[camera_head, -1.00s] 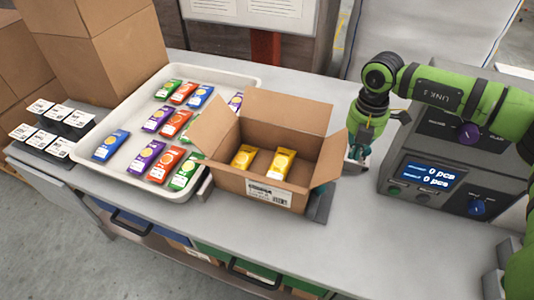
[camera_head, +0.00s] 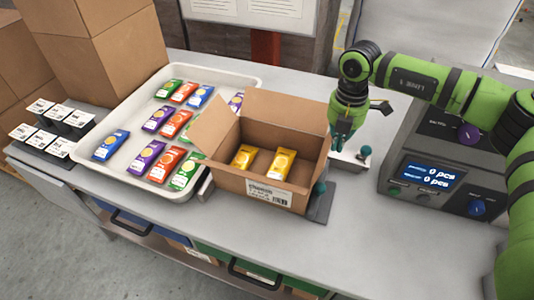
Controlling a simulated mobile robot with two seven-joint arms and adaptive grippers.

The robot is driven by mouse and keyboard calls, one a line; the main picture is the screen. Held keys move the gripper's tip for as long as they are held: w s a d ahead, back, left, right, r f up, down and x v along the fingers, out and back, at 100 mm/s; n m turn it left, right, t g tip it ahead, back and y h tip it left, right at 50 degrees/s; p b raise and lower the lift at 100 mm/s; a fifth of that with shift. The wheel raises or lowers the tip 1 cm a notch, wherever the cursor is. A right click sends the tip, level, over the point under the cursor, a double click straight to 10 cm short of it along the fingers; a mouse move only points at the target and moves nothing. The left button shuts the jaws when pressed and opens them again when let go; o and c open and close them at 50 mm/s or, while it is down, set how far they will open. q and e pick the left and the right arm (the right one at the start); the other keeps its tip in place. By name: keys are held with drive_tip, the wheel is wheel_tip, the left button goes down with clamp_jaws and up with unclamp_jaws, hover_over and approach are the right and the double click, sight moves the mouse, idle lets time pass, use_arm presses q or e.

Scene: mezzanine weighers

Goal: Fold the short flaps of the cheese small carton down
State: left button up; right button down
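The cheese small carton (camera_head: 235,181) is an open brown box with a printed label on its front, standing on the bench. Two yellow packs (camera_head: 282,163) lie inside. Its left short flap (camera_head: 210,125) stands up and leans outward. The back long flap (camera_head: 288,112) stands up. The right short flap no longer sticks out to the right; its exact angle is hard to tell. My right gripper (camera_head: 341,138) points down at the carton's right rim, close to that flap. Its fingertips are small and partly hidden, so its opening is unclear. My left gripper is out of view.
A white tray (camera_head: 105,168) with several coloured packs lies left of the carton. A grey weigher display (camera_head: 429,173) stands at the right. Small black white-topped boxes (camera_head: 60,148) and big cartons (camera_head: 125,60) are at the left. Bench front right is clear.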

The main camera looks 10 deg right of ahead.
drive_tip(key=shift+a, duration=0.15)
drive_tip(key=shift+w+a+r, duration=0.2)
drive_tip(key=shift+w+a, duration=0.4)
drive_tip(key=shift+a, duration=0.3)
drive_tip(key=shift+w+a+r, duration=0.2)
drive_tip(key=shift+w+a, duration=0.4)
drive_tip(key=shift+a, duration=0.25)
drive_tip(key=w+a+b, duration=0.1)
drive_tip(key=a+f, duration=0.1)
drive_tip(key=a, duration=0.1)
drive_tip(key=shift+w+b, duration=0.4)
